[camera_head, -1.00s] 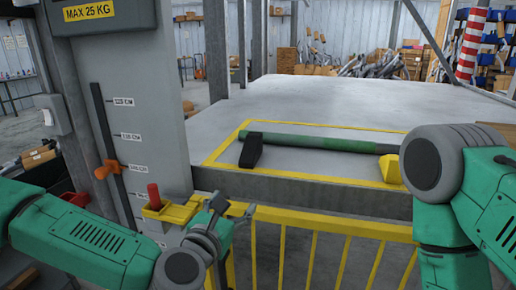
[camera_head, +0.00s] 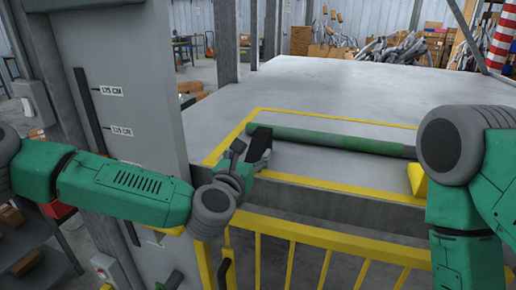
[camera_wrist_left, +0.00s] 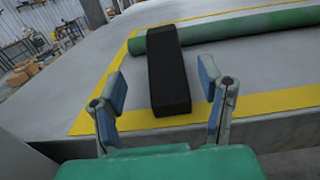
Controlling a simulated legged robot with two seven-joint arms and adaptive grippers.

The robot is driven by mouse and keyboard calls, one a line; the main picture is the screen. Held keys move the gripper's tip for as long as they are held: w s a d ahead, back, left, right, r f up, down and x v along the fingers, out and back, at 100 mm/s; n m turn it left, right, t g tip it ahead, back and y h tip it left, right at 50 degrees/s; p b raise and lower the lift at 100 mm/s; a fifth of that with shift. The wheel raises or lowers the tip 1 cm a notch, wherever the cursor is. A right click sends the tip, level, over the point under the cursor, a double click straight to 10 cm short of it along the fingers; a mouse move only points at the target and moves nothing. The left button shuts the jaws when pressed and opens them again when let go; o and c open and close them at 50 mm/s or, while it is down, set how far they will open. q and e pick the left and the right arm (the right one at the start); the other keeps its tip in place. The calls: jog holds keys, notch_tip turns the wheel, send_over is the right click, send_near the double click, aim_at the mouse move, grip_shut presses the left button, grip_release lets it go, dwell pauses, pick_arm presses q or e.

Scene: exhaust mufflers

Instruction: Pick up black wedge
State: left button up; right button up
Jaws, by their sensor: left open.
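The black wedge (camera_head: 259,141) lies on the grey platform inside the yellow outline, against the left end of a green tube. In the left wrist view the wedge (camera_wrist_left: 168,75) stands out ahead of and between the two open fingers of my left gripper (camera_wrist_left: 164,92), apart from both. In the head view my left gripper (camera_head: 248,157) is at the platform's front edge beside the wedge and partly covers it. My right arm comes in from the right; its gripper is not in view.
The green tube (camera_head: 320,138) lies across the platform (camera_head: 330,85). A yellow wedge (camera_head: 417,180) sits near its right end, partly behind my right arm. A yellow railing (camera_head: 320,240) runs along the front, and a grey post (camera_head: 130,85) stands at left.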

aim_at(259, 142)
pick_arm(q)
jog(key=w+d, duration=0.2)
jog(key=w, duration=0.1)
jog(key=shift+d, duration=0.1)
jog(key=x, duration=0.3)
jog(key=shift+w+a+p, duration=0.25)
jog(key=shift+w+p, duration=0.05)
jog(key=shift+w, duration=0.05)
jog(key=shift+w+a, duration=0.1)
jog(key=shift+w, duration=0.4)
jog(key=shift+d+r, duration=0.1)
jog(key=shift+d, duration=0.2)
jog(key=c, duration=1.4)
